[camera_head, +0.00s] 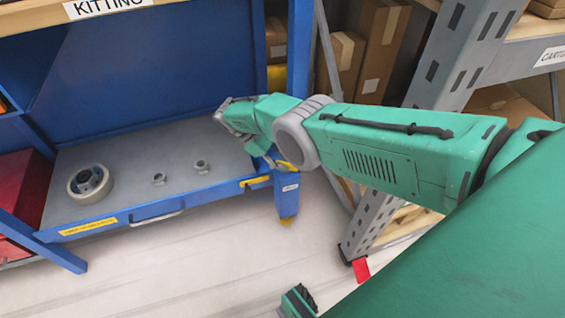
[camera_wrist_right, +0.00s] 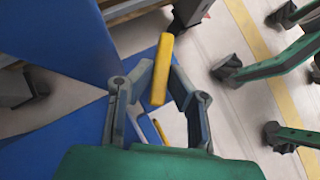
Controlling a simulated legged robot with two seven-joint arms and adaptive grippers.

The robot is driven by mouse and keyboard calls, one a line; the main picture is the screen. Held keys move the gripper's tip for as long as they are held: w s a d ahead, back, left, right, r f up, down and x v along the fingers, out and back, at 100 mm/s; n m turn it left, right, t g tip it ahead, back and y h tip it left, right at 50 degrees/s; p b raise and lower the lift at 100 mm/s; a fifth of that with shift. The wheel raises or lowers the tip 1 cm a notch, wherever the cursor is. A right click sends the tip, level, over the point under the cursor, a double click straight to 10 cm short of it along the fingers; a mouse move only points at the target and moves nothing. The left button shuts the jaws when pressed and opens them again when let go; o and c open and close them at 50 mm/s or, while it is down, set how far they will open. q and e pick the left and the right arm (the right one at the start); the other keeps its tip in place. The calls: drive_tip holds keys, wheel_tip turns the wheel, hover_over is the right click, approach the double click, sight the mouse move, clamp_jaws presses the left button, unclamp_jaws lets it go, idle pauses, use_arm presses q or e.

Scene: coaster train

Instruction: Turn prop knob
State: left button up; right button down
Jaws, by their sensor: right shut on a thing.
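The prop knob seems to be the yellow bar (camera_wrist_right: 161,70) between the fingers of my right gripper (camera_wrist_right: 160,78) in the wrist view. The fingers are closed on it from both sides. In the head view, my right gripper (camera_head: 277,163) is at the blue bench's right front corner, partly hidden by my own wrist. A bit of yellow (camera_head: 286,166) shows beside it. My left gripper is not in view.
A grey shelf upright (camera_head: 459,55) stands at right. The floor in front is clear.

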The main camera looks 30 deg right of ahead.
sight(282, 162)
drive_tip(key=shift+w, duration=0.2)
drive_tip(key=c, duration=1.6)
unclamp_jaws()
drive_tip(key=shift+o, duration=0.2)
drive_tip(key=shift+r, duration=0.1)
drive_tip(key=shift+r, duration=4.8)
